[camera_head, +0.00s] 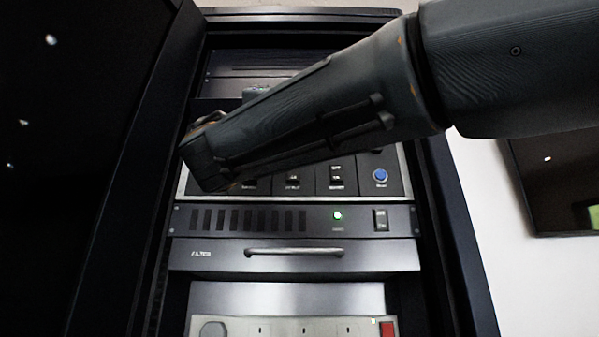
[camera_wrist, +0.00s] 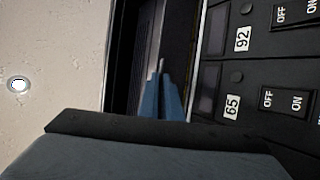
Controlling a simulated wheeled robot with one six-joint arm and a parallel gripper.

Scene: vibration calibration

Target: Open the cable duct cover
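In the wrist view, my gripper (camera_wrist: 162,80) shows as a narrow blue-grey, stepped wedge. A thin pale piece shows at its tip; I cannot tell whether it is held. The tip is over a dark, recessed upright strip (camera_wrist: 146,45) between a pale surface and a switch panel. This strip may be the cable duct cover, but I cannot tell for sure. In the head view, my arm reaches in from the upper right across the rack and hides the fingers and much of the rack's upper left. No cover is clearly recognisable there.
The switch panel (camera_wrist: 240,85) is close right of the gripper in the wrist view. In the head view, a vented unit with a green light (camera_head: 337,215) and a drawer with a bar handle (camera_head: 294,251) are below my arm. A dark rack door (camera_head: 125,180) stands at left.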

